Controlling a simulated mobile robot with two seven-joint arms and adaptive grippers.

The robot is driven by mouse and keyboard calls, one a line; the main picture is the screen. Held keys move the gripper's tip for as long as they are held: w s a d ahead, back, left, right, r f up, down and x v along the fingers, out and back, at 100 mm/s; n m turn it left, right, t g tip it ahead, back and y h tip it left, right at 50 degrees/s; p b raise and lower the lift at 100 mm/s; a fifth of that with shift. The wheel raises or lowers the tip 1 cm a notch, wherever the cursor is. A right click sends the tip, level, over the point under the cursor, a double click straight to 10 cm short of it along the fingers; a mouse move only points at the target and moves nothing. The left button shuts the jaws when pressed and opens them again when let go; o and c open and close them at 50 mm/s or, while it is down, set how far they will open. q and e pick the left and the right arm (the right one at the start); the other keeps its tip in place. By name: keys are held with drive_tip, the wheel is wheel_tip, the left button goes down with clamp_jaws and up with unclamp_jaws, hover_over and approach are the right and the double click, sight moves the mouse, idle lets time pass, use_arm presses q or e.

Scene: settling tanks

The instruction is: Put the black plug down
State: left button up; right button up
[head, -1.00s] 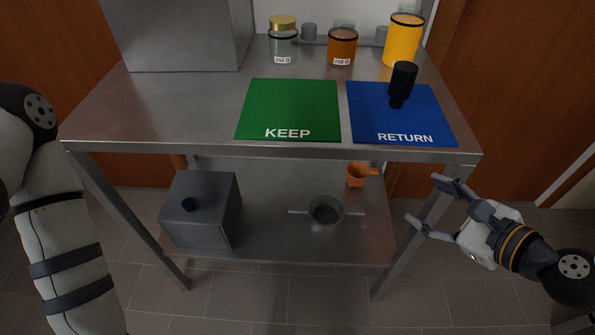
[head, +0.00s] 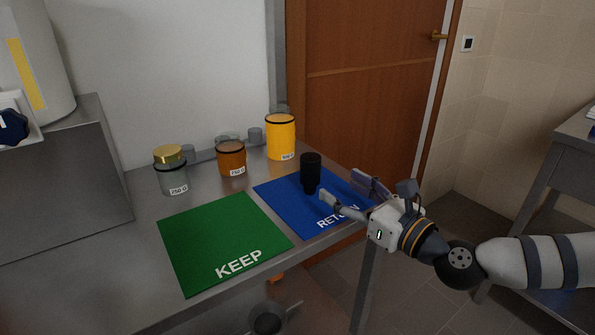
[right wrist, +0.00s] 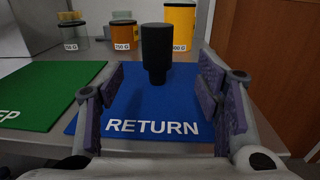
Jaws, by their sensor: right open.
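The black plug (head: 311,172) stands upright, wide end up, on the blue RETURN mat (head: 279,205). In the right wrist view the plug (right wrist: 156,52) stands on the far part of the blue mat (right wrist: 130,103). My right gripper (head: 345,187) is open and empty at the mat's near right edge. In the right wrist view its fingers (right wrist: 160,97) are spread to either side, with the plug beyond them and between their lines, apart from both. The plug's base shows on the mat. My left gripper is not in view.
The green KEEP mat (head: 222,243) lies left of the blue one. Behind stand a gold-lidded clear jar (head: 171,172), an orange jar (head: 231,159) and a taller yellow jar (head: 281,137). A grey box (head: 60,180) takes up the table's left. A wooden door (head: 370,90) is behind.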

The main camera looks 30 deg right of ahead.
sight(317, 176)
drive_tip(key=w, duration=0.1)
drive_tip(key=w+f, duration=0.1)
drive_tip(key=w+b, duration=0.1)
drive_tip(key=shift+w+a+f, duration=0.2)
drive_tip(key=shift+w+f, duration=0.15)
drive_tip(key=shift+w, duration=0.05)
drive_tip(key=w, duration=0.2)
drive_tip(key=w+a, duration=0.1)
drive_tip(key=w, duration=0.1)
drive_tip(key=w+r+b, duration=0.1)
drive_tip(key=w, duration=0.1)
drive_tip(key=shift+w+a, duration=0.2)
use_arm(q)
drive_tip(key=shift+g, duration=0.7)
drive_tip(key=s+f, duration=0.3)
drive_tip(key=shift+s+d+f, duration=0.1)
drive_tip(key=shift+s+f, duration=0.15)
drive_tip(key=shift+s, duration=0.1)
use_arm(e)
drive_tip(key=shift+r, duration=0.15)
drive_tip(key=c, duration=1.3)
